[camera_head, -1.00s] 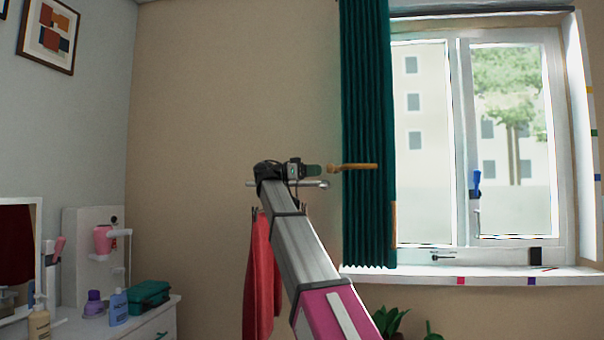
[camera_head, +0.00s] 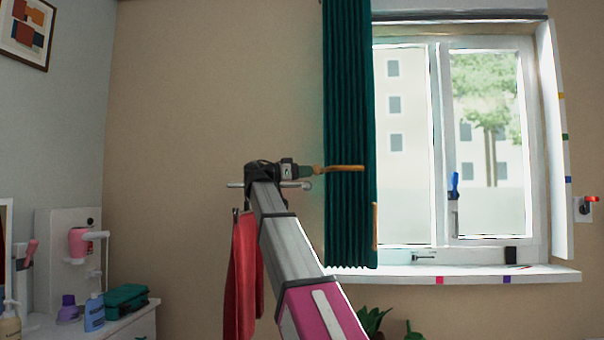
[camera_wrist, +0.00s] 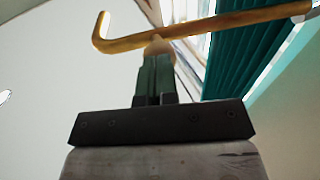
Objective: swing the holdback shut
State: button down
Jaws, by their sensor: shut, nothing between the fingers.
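The holdback (camera_head: 345,168) is a thin golden-brown bar that shows across the green curtain (camera_head: 349,220) in the head view. In the wrist view the holdback (camera_wrist: 200,28) crosses the top, with a hooked end at the left. My gripper (camera_head: 317,170) is shut and empty at the holdback's left end. In the wrist view my gripper's fingertips (camera_wrist: 157,46) are right at the underside of the bar, near the hook. They look to be touching it, but I cannot tell for sure. The holdback's wall mount is not clearly visible.
A window (camera_head: 460,140) with a white sill (camera_head: 460,274) is right of the curtain. A red cloth (camera_head: 243,275) hangs behind my arm. Several bottles and a green box (camera_head: 126,298) stand on a white cabinet at lower left. A plant (camera_head: 371,320) is below the sill.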

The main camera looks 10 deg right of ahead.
aim_at(315, 173)
jog(key=d, duration=0.1)
jog(key=s+d+n+t, duration=0.1)
jog(key=d, duration=0.1)
jog(key=shift+s+t, duration=0.1)
jog(key=shift+t, duration=0.2)
jog(key=w+d+n+t+y, duration=0.3)
jog(key=d+n+t+y, duration=0.1)
jog(key=d, duration=0.7)
jog(key=w+d+n+t+y, duration=0.4)
jog(key=d+n+t+y, duration=0.1)
jog(key=d+t, duration=0.4)
jog(key=shift+w+d+n+t, duration=0.3)
jog(key=shift+d+n, duration=0.4)
jog(key=shift+d, duration=0.5)
jog(key=shift+r, duration=0.15)
